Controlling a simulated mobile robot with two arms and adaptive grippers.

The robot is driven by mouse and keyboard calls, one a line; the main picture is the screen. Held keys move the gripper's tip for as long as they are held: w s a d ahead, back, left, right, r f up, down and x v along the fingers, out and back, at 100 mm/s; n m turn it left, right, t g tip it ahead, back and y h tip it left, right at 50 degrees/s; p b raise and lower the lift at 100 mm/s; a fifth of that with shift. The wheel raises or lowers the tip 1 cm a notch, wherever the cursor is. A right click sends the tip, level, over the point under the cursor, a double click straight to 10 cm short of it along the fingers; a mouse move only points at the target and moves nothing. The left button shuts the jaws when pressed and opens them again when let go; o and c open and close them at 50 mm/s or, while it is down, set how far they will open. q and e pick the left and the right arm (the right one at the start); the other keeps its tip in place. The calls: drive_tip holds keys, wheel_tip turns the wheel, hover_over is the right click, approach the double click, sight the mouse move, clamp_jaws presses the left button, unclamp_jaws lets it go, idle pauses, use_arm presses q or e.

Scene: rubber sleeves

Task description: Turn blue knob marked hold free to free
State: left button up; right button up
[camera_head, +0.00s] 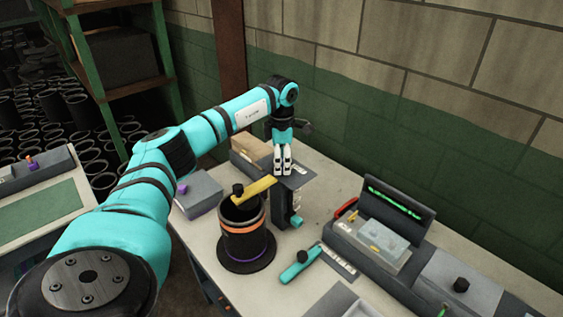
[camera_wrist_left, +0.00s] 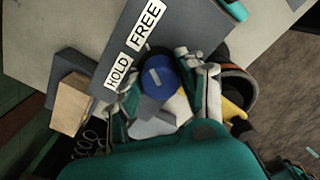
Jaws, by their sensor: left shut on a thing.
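The blue knob (camera_wrist_left: 160,78) shows in the left wrist view, with a pale mark on its top. It sits on a dark grey panel (camera_wrist_left: 185,40) beside two white labels, HOLD (camera_wrist_left: 118,71) and FREE (camera_wrist_left: 147,24). My left gripper (camera_wrist_left: 170,90) has its fingers on both sides of the knob and is shut on it. In the head view my left gripper (camera_head: 283,170) points down onto the top of the grey stand, and its fingers hide the knob. My right gripper is in neither view.
A black cylinder with an orange band (camera_head: 243,236) and a yellow bar (camera_head: 254,190) stand close to the left gripper. A teal-handled tool (camera_head: 300,266) lies on the table in front. A wall is behind.

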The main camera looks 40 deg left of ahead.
sight(282, 161)
use_arm(q)
drive_tip(key=o, duration=1.1)
drive_tip(key=shift+o, duration=0.2)
wheel_tip(282, 161, up, 12)
idle(0.4)
